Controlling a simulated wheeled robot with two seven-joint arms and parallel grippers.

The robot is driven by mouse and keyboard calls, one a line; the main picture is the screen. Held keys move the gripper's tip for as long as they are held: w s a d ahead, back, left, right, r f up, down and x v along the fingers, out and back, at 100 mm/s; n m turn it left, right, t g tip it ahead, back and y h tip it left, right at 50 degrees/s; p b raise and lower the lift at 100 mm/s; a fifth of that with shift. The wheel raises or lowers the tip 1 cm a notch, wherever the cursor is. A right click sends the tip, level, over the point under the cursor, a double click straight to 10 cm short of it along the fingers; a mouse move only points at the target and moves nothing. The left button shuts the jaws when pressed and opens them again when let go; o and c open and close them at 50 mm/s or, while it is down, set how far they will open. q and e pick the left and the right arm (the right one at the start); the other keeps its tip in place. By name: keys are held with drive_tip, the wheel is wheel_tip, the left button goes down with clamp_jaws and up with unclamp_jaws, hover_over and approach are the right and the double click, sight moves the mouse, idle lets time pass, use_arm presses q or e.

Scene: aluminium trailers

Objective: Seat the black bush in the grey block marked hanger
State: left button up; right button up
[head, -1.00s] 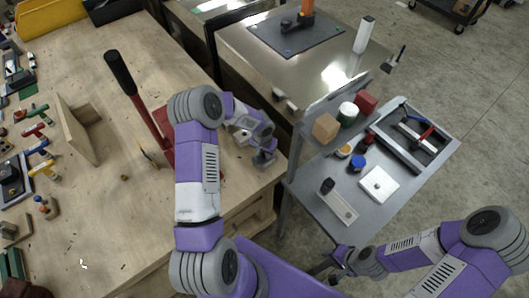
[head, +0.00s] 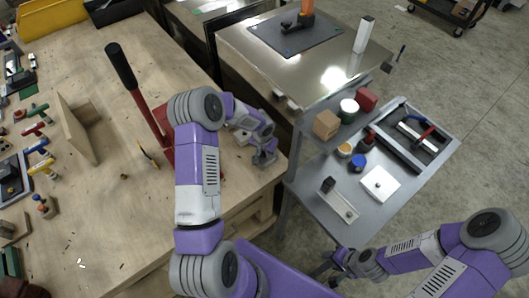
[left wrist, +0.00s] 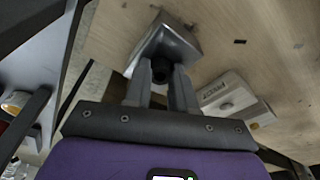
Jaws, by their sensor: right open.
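My left gripper (left wrist: 162,78) has its fingers closed around the black bush (left wrist: 168,62) in the left wrist view. The bush is in front of a shiny grey block (left wrist: 150,38) on the wooden bench; whether it touches that block I cannot tell. A second, paler block (left wrist: 228,95) with lettering and a round feature lies to the right; its lettering is too small to read surely. In the head view my left gripper (head: 265,155) is low at the bench's right edge, and the bush is hidden. My right gripper (head: 325,270) is open and empty beside the grey trolley.
A red press lever with a black grip (head: 122,68) stands left of my left arm. An upright wooden board (head: 78,130) and several tools are further left on the bench (head: 100,215). The grey trolley (head: 320,205) carries small containers and a white plate (head: 380,184).

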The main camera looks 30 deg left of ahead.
sight(263, 158)
use_arm(q)
drive_tip(key=shift+o, duration=0.7)
drive_tip(key=shift+s+d+f, duration=0.1)
drive_tip(key=shift+s+f, duration=0.55)
drive_tip(key=shift+f, duration=0.3)
drive_tip(key=shift+r+p, duration=0.3)
drive_tip(key=shift+p, duration=0.1)
drive_tip(key=r, duration=0.2)
drive_tip(key=w+r, duration=0.1)
drive_tip(key=shift+a+r+g+p, duration=0.25)
drive_tip(key=shift+r+g+p, duration=0.05)
drive_tip(key=shift+r+p, duration=0.05)
drive_tip(key=r, duration=0.6)
drive_tip(key=s+r, duration=0.1)
drive_tip(key=r, duration=0.2)
drive_tip(key=shift+s+d, duration=0.1)
drive_tip(key=shift+d, duration=0.15)
use_arm(e)
drive_tip(key=shift+w+a+r, duration=0.15)
drive_tip(key=shift+w+r, duration=0.2)
drive_tip(key=shift+r, duration=0.2)
